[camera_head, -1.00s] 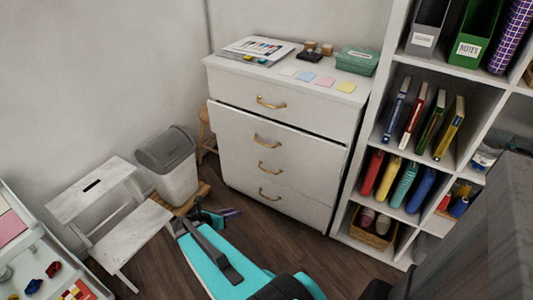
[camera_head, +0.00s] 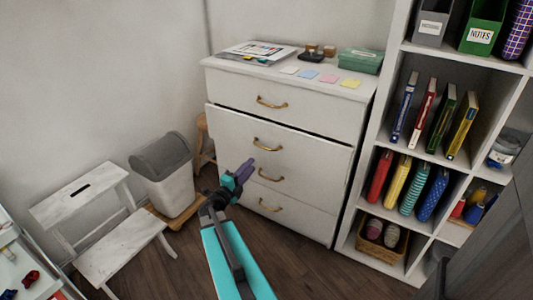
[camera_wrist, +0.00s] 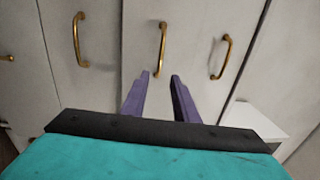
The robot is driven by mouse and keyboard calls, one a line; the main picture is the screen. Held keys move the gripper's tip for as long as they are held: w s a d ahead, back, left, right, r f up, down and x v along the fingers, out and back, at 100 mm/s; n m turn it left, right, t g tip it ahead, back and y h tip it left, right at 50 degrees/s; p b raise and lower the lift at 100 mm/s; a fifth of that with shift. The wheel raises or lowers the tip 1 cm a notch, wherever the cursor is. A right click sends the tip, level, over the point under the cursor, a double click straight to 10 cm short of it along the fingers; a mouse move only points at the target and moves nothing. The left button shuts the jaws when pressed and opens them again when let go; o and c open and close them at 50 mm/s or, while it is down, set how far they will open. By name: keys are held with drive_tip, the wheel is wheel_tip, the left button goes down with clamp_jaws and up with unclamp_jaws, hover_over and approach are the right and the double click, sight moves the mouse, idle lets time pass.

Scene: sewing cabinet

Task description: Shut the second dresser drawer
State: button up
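The white dresser (camera_head: 213,75) has four drawers with brass handles. Its second drawer (camera_head: 315,154) from the top sticks out a little past the other fronts; its handle (camera_head: 267,145) is in view. It also shows in the wrist view, where the drawers run sideways, with the second drawer's handle (camera_wrist: 80,40) at left. My gripper (camera_head: 244,170) is in front of the dresser, left of the third handle (camera_head: 270,176). In the wrist view my purple fingers (camera_wrist: 160,80) are apart and empty, pointing toward the third drawer's handle (camera_wrist: 162,38). I cannot tell whether they touch the dresser.
A grey-lidded bin (camera_head: 168,180) and a white step stool (camera_head: 110,235) stand to the left. A shelf unit (camera_head: 371,140) with books stands close on the right. Sticky notes (camera_head: 308,74) and a green box (camera_head: 360,61) lie on the dresser. Floor in front is clear.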

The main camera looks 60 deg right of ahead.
drive_tip(key=shift+d, duration=0.15)
drive_tip(key=d, duration=0.4)
drive_tip(key=d+r+b, duration=0.1)
drive_tip(key=d, duration=0.8)
drive_tip(key=shift+d+r+b, duration=0.15)
drive_tip(key=shift+d+b, duration=0.1)
drive_tip(key=shift+b, duration=0.05)
clamp_jaws()
idle(1.4)
